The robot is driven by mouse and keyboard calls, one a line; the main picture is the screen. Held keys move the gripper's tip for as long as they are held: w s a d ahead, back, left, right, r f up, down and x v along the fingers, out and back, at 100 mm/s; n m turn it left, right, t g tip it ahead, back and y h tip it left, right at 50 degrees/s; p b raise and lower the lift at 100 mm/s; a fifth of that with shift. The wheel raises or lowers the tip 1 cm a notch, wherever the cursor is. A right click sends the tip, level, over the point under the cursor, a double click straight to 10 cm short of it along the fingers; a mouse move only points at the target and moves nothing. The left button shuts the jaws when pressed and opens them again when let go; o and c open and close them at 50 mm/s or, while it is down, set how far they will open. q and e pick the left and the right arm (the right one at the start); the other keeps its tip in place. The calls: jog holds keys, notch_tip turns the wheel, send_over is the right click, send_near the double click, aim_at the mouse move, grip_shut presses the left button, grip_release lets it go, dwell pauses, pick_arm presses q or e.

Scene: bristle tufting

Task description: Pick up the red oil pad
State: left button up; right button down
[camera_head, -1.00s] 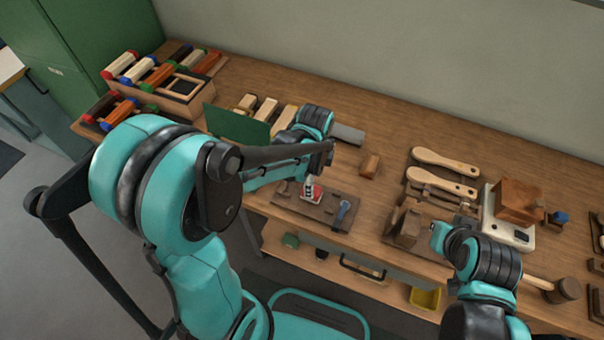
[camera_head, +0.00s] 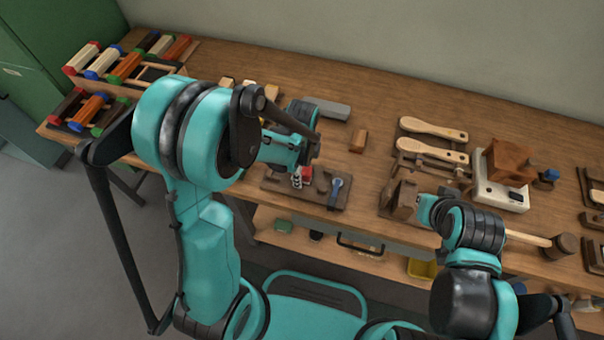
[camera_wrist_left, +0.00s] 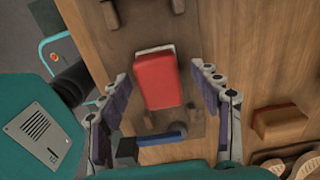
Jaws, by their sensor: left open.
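The red oil pad (camera_wrist_left: 158,80) is a red block with a pale edge at its far end, lying on a dark wooden tray (camera_wrist_left: 205,45). In the left wrist view my left gripper (camera_wrist_left: 160,74) is open, with one finger on each side of the pad and a gap on both sides. In the head view the pad (camera_head: 307,174) is a small red patch, partly hidden by my left gripper. A blue-handled tool (camera_wrist_left: 162,137) lies on the same tray beside the pad. My right arm reaches in at the lower right; its fingers cannot be made out.
A wooden block (camera_head: 358,141) and a grey block (camera_head: 328,109) lie behind the tray. Wooden brush bodies (camera_head: 432,129) and a cream device (camera_head: 500,196) stand to the right. Racks of coloured rollers (camera_head: 120,65) stand at the left. Bare bench lies along the back.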

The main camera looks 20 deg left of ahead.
pick_arm(q)
jog(key=shift+c, duration=0.3)
jog(key=shift+r, duration=0.1)
jog(key=c, duration=1.2)
